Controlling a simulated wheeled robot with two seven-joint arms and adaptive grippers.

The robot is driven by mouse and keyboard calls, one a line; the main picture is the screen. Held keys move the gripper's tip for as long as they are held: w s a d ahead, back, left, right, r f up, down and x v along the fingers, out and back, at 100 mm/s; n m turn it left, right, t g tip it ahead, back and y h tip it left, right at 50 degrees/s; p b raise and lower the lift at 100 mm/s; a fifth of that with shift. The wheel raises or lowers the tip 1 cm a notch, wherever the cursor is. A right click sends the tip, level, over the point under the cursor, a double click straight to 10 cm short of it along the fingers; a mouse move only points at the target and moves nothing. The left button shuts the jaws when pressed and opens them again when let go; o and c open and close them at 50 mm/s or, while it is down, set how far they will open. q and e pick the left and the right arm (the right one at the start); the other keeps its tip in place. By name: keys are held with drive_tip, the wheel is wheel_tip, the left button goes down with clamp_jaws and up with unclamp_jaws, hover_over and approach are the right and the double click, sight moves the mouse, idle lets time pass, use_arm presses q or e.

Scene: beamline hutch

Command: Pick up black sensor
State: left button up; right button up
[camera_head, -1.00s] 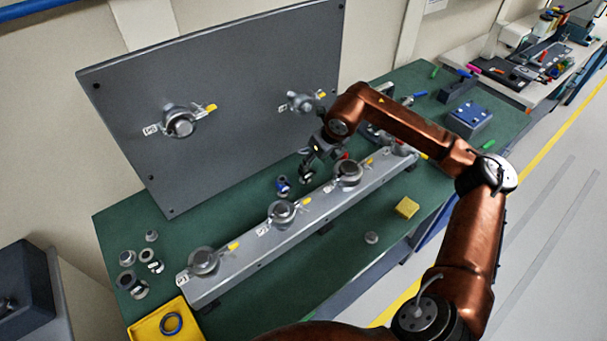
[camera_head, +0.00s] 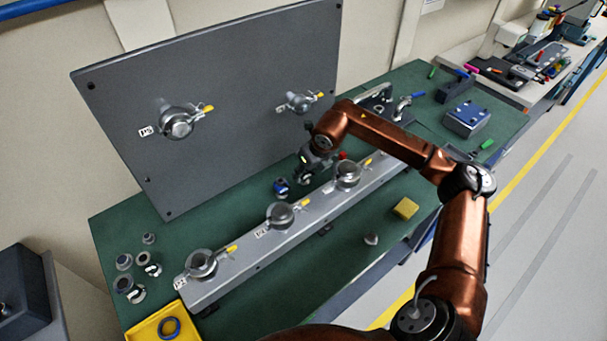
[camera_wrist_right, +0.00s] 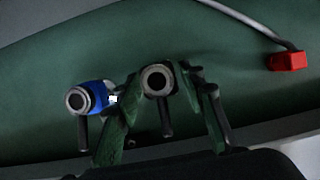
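The black sensor (camera_wrist_right: 157,80), with a pale ring around a dark round opening, stands between the two fingers of my right gripper (camera_wrist_right: 160,92) in the right wrist view. The fingers are apart on either side of it; whether they touch it is hard to tell. In the head view my right gripper (camera_head: 304,172) is low over the green bench behind the grey rail, and it partly hides the sensor (camera_head: 303,181). My left gripper is not in view.
A blue-banded sensor (camera_wrist_right: 88,98) stands close on the left of the gripper. A red connector (camera_wrist_right: 287,61) on a grey cable lies to the right. The grey rail (camera_head: 250,241) with clamps runs in front, and an upright grey panel (camera_head: 235,105) stands behind.

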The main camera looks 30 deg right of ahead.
clamp_jaws()
drive_tip(key=shift+r, duration=0.15)
